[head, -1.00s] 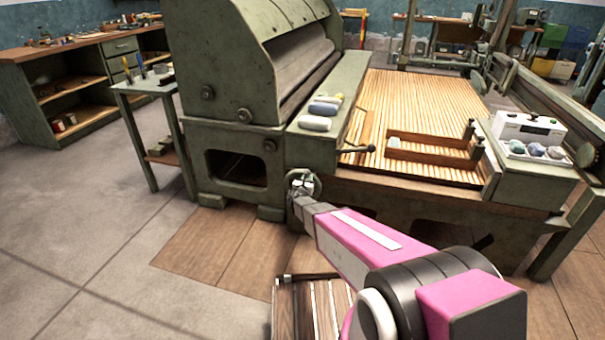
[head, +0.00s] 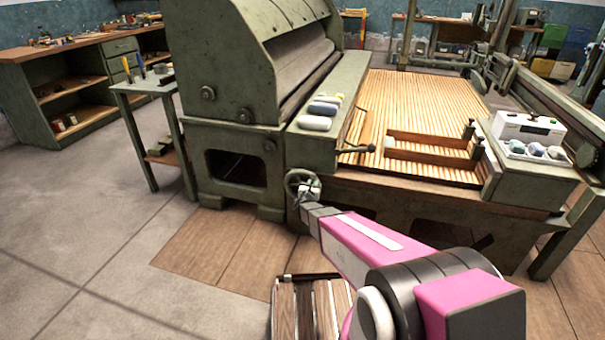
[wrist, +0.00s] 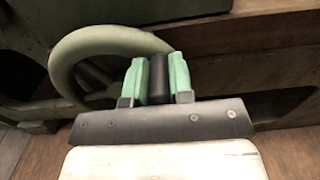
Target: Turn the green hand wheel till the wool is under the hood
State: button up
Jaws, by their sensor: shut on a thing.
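The green hand wheel (head: 288,186) is on the front of the green machine, below the hood (head: 220,65). In the wrist view its rim (wrist: 65,62) curves to the left of my gripper (wrist: 160,82). My gripper's green fingers are shut on the wheel's black handle (wrist: 158,74); in the head view my gripper (head: 309,191) is at the wheel's lower right. I cannot make out a loose wool piece on the slatted bed (head: 425,100) now. Wool-like rolls (head: 314,123) lie on the side ledge, and several balls (head: 537,150) sit in the right-hand tray.
A dark lever (head: 358,149) sticks out over the bed's near left corner. Wooden rails (head: 430,155) stand on the bed. A small green side table (head: 145,87) stands left of the machine. The floor at the left is clear.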

jog(key=shift+s+d+f, duration=0.15)
jog(key=shift+d+f, duration=0.3)
jog(key=shift+f, duration=0.35)
jog(key=shift+s+d+f, duration=0.15)
jog(key=shift+d+f, duration=0.3)
jog(key=shift+f, duration=0.35)
jog(key=shift+s+d+f, duration=0.1)
jog(key=shift+d+f, duration=0.1)
jog(key=shift+f, duration=1.6)
jog(key=f, duration=0.2)
jog(key=a+f, duration=0.1)
jog(key=shift+w+f, duration=0.15)
jog(key=shift+w, duration=0.15)
jog(key=shift+o, duration=0.2)
jog(key=shift+a+f, duration=0.1)
jog(key=shift+a, duration=0.05)
